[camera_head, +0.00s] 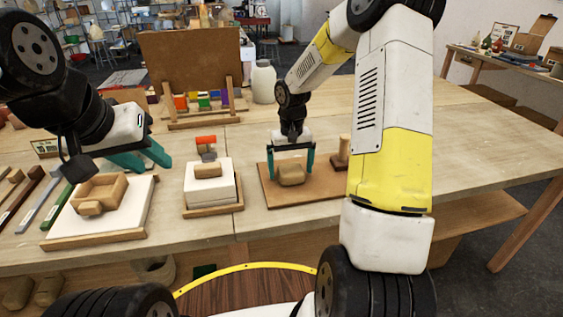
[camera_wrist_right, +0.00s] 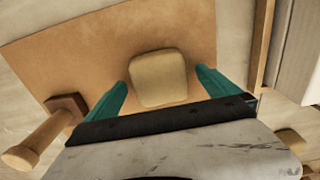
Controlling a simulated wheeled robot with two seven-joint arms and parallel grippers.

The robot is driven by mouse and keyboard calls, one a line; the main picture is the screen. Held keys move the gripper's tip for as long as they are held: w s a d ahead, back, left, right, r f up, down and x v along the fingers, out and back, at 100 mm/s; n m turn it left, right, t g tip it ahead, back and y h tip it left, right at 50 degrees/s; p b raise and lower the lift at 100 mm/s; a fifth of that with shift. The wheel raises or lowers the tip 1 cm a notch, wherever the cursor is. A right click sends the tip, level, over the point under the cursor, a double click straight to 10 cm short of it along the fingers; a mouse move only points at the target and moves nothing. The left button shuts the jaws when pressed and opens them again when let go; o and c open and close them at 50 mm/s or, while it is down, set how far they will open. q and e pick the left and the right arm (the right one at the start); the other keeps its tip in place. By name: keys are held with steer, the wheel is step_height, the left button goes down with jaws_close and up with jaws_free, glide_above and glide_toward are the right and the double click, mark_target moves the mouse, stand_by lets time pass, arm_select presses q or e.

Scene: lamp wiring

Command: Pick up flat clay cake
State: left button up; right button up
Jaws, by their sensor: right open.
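A flat tan clay cake (camera_head: 292,172) lies on a brown board (camera_head: 328,190) in the head view. My right gripper (camera_head: 291,172) is over it, pointing down, with its green fingers open on either side of the cake. In the right wrist view the clay cake (camera_wrist_right: 158,78) lies between the two spread fingers of the right gripper (camera_wrist_right: 166,92), with a gap visible at each side. My left gripper (camera_head: 158,160) is above the left part of the table, near a clay box, with its green fingers apart and nothing seen between them.
A wooden stamp-like tool (camera_head: 341,152) stands at the board's right edge, and shows in the right wrist view (camera_wrist_right: 45,132). A white slab (camera_head: 207,190) with a clay piece is left of the board. A clay box (camera_head: 100,189) sits on another white slab (camera_head: 120,222).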

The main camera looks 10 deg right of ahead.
steer(key=shift+f, duration=0.45)
steer(key=shift+c, duration=0.4)
steer(key=shift+r, duration=0.1)
steer(key=c, duration=1.9)
steer(key=shift+c, duration=0.2)
steer(key=shift+r, duration=0.1)
